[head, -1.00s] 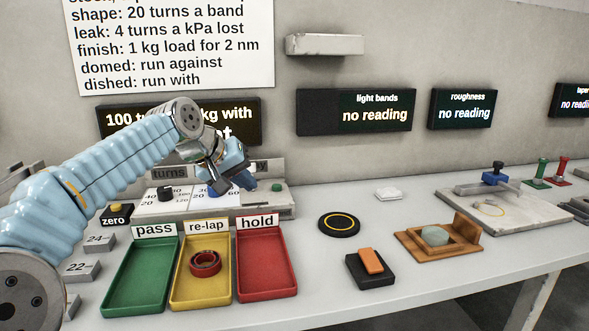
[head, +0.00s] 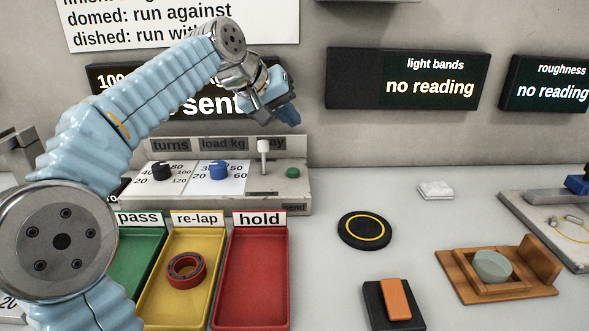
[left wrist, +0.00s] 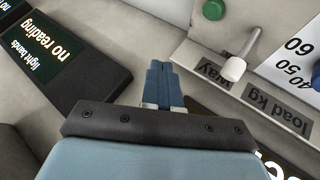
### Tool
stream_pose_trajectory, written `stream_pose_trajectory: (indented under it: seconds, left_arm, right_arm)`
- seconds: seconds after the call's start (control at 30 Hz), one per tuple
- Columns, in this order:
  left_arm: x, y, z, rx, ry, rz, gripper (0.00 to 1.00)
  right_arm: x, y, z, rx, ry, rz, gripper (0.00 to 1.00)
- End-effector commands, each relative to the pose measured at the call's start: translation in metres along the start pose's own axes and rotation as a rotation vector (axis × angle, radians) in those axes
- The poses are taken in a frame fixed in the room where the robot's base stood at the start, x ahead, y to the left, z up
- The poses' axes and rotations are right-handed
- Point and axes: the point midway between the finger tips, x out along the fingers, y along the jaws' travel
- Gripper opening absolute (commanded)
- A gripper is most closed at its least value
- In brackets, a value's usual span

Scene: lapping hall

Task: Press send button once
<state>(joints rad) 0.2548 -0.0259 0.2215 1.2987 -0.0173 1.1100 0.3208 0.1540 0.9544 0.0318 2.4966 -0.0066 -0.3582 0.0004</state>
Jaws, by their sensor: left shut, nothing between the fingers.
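The send button is a green round button (head: 292,172) at the right end of the grey control panel (head: 240,204), above a "send" label. It also shows at the top of the left wrist view (left wrist: 213,10). My left gripper (head: 290,115) has blue fingers, shut and empty, in the air above the panel and apart from the button. The fingers (left wrist: 163,85) point toward the panel side in the left wrist view. A dark display (head: 240,103) behind my arm shows the word "sent"; part of its text is hidden. My right gripper is out of view.
A white-tipped lever (head: 263,150) stands left of the button, with a blue knob (head: 219,170) and a black knob (head: 161,170) further left. Green, yellow and red trays (head: 252,316) lie in front. A black disc (head: 364,230) lies to the right.

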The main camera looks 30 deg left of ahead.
Motion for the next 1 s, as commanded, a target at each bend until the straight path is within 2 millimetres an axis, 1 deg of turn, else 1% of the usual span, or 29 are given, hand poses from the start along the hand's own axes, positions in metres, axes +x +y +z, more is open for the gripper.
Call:
stream_pose_trajectory:
  seconds: [0.17, 0.43, 0.5, 0.53, 0.7, 1.0]
  left_arm:
    - [0.012, -0.01, 0.01, -0.001, -0.001, -0.002, 0.0]
    - [0.039, -0.029, 0.029, -0.002, -0.001, -0.002, 0.0]
    - [0.049, -0.036, 0.036, -0.001, -0.001, -0.001, 0.0]
    - [0.051, -0.038, 0.038, -0.001, 0.0, 0.0, 0.0]
    - [0.058, -0.042, 0.042, 0.0, 0.001, 0.0, 0.0]
    - [0.059, -0.043, 0.043, 0.0, 0.0, 0.0, 0.0]
  right_arm:
    - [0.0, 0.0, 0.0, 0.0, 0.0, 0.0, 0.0]
    - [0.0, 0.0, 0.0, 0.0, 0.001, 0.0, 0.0]
    - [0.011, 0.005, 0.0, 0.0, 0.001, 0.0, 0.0]
    - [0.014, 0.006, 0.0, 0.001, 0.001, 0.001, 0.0]
    - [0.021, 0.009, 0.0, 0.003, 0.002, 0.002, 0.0]
    - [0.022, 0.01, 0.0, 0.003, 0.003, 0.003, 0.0]
